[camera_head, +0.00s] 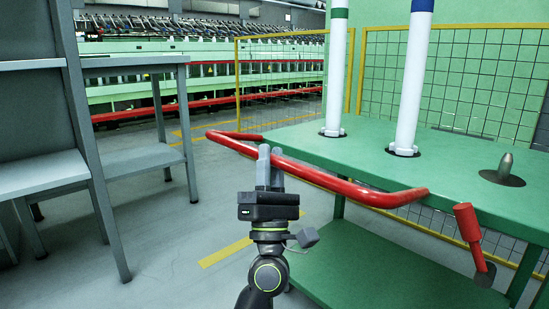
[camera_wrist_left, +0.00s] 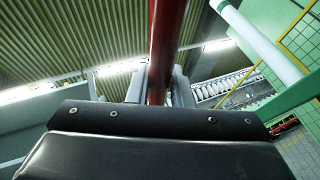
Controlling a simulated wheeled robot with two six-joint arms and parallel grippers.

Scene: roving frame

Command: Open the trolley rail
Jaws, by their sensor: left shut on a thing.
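The trolley rail is a red bar (camera_head: 335,183) along the near left edge of a green trolley (camera_head: 370,160) in the head view. My left gripper (camera_head: 270,160) is shut on the rail near its left part, with one grey finger on each side of the bar. In the left wrist view the red rail (camera_wrist_left: 165,50) runs up from between the fingers (camera_wrist_left: 158,85). The part of the rail between the fingers is partly hidden. My right gripper is not in view.
White posts (camera_head: 410,80) and a grey metal pin (camera_head: 504,168) stand on the trolley top. A red-handled lever (camera_head: 468,223) hangs at its front edge. Grey shelving (camera_head: 140,158) stands at left. Yellow-framed mesh fencing (camera_head: 455,75) is behind. Floor between shelving and trolley is clear.

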